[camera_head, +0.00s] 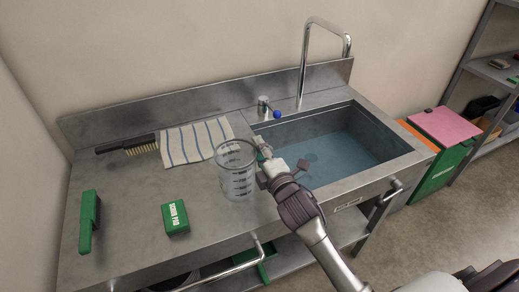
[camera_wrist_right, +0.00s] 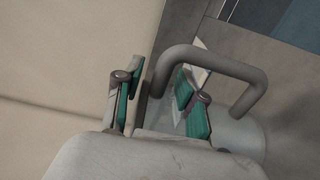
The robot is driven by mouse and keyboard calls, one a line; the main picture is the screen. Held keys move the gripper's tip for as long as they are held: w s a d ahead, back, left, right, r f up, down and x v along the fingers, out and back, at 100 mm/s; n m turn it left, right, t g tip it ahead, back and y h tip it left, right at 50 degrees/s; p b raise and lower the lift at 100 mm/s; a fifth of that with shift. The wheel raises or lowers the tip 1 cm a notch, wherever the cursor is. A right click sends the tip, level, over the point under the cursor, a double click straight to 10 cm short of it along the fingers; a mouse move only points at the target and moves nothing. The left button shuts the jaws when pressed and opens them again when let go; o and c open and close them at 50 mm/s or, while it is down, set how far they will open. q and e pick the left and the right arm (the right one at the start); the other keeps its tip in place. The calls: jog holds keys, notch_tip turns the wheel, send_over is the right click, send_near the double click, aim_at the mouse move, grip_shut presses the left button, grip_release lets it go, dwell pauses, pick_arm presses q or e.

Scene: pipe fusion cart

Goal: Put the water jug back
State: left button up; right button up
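The water jug (camera_head: 238,172) is clear with dark measuring marks and stands upright on the steel counter, left of the sink. My right gripper (camera_head: 267,158) is at the jug's right side, by its handle. In the right wrist view the grey handle (camera_wrist_right: 222,62) loops out, and the fingers of my right gripper (camera_wrist_right: 160,92) are apart. One green pad is outside the handle and the other is inside its loop, with a gap at the outer pad. My left gripper is not in view.
The sink (camera_head: 335,150) holds water, with a tall faucet (camera_head: 303,62) behind. A striped towel (camera_head: 192,142), a brush (camera_head: 142,145), a green scrub pad box (camera_head: 175,217) and a green-handled tool (camera_head: 89,220) lie on the counter (camera_head: 130,190). A rail runs along the front.

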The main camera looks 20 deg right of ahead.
jog(key=shift+r, duration=0.15)
jog(key=s+b, duration=0.1)
jog(key=s, duration=1.1)
jog(key=shift+d+b, duration=0.3)
jog(key=shift+b, duration=0.1)
